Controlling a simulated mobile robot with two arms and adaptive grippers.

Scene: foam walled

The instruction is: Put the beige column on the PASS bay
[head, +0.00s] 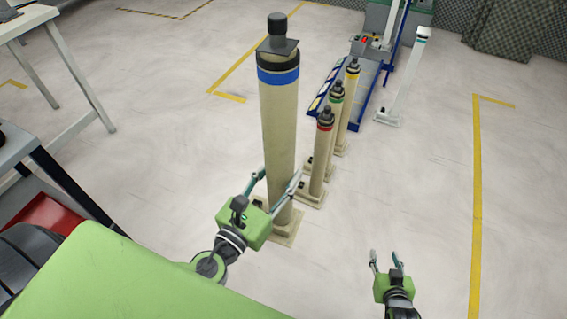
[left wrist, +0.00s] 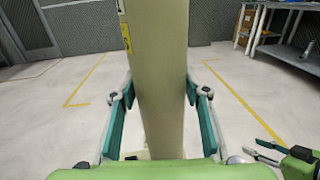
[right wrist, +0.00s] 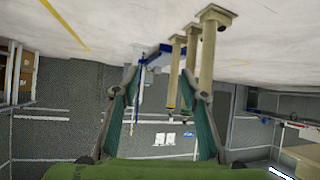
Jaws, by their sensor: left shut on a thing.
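A tall beige column (head: 279,130) with a blue band and black top stands upright in the middle of the head view. Its square base (head: 283,228) is at floor level; I cannot tell whether it touches the floor. My left gripper (head: 276,182) is shut on the column's lower part, one finger on each side. The column (left wrist: 158,80) fills the middle of the left wrist view between the fingers. My right gripper (head: 386,262) is open and empty, low over the floor at the lower right. No PASS lettering is legible.
Shorter beige columns with red (head: 321,150), green (head: 335,115) and yellow (head: 350,90) bands stand close behind. A white post (head: 408,75) and blue-framed equipment (head: 368,85) are farther back. A table (head: 35,20) is at left. Yellow lines (head: 477,200) mark open floor at right.

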